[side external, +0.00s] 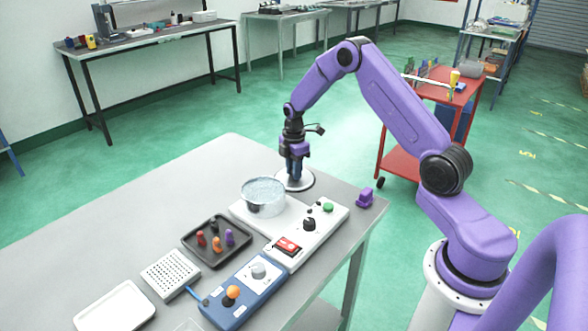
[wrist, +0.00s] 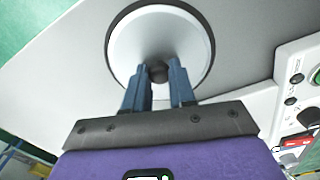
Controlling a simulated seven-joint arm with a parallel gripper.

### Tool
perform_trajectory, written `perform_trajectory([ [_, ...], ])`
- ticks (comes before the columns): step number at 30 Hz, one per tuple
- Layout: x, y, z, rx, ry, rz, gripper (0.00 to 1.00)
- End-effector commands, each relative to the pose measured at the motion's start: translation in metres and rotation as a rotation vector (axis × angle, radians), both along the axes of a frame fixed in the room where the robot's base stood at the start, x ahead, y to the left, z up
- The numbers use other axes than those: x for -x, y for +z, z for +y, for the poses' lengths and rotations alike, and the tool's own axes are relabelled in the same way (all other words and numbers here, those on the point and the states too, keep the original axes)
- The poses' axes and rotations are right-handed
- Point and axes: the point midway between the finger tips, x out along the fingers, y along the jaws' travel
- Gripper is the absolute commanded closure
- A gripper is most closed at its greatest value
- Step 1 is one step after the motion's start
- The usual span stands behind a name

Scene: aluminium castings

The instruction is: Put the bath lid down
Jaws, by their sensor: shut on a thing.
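The bath lid, a round pale disc with a dark rim and a black knob, is under my gripper in the side view (side external: 305,184) and fills the upper middle of the wrist view (wrist: 124,48). My gripper (side external: 294,172) points down, its blue fingers shut on the knob, as the wrist view also shows (wrist: 158,73). The lid is level over the grey table, close to its far edge; I cannot tell whether it touches the top.
The white control unit (side external: 318,232) with knobs and a red display adjoins the bath. A dark tray of coloured pegs (side external: 216,241) and a blue box (side external: 243,290) are nearer. The table's left part is clear.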

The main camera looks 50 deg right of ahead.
Motion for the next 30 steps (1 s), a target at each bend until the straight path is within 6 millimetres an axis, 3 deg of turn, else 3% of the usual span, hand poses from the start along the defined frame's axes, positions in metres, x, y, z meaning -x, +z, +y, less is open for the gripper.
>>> perform_trajectory([
  [5, 0.0, -0.003, 0.0, 0.0, 0.0, 0.0, 1.0],
  [6, 0.0, -0.003, 0.0, 0.0, 0.0, 0.0, 0.69],
  [8, 0.0, -0.003, 0.0, 0.0, 0.0, 0.0, 0.5],
  [20, 0.0, 0.003, 0.0, 0.0, 0.0, -0.001, 0.5],
  [30, -0.001, 0.063, 0.0, 0.001, 0.0, -0.005, 0.5],
])
